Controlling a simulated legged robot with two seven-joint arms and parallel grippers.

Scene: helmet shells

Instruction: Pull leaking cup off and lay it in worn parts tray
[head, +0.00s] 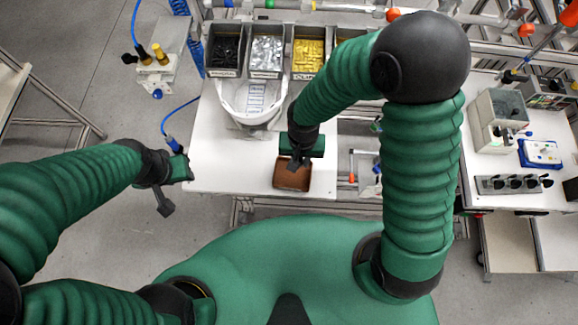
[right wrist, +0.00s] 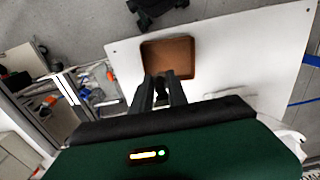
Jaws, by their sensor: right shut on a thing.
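The worn parts tray (head: 279,187) is a shallow brown tray on the white table. It also shows in the right wrist view (right wrist: 153,47), just beyond my fingertips. My right gripper (head: 299,163) is over the tray's far part and is shut on a small dark thing (right wrist: 161,93), taken to be the cup. The fingers hide most of it, so its shape and leak cannot be told. My left gripper (head: 165,205) hangs empty-looking off the table's left edge; its jaw opening is unclear.
A white curved shell (head: 228,107) stands behind the tray. Bins of black, silver (head: 266,54) and yellow parts (head: 307,55) line the back. A blue-hosed tool station (head: 165,52) is at left. The table left of the tray is clear.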

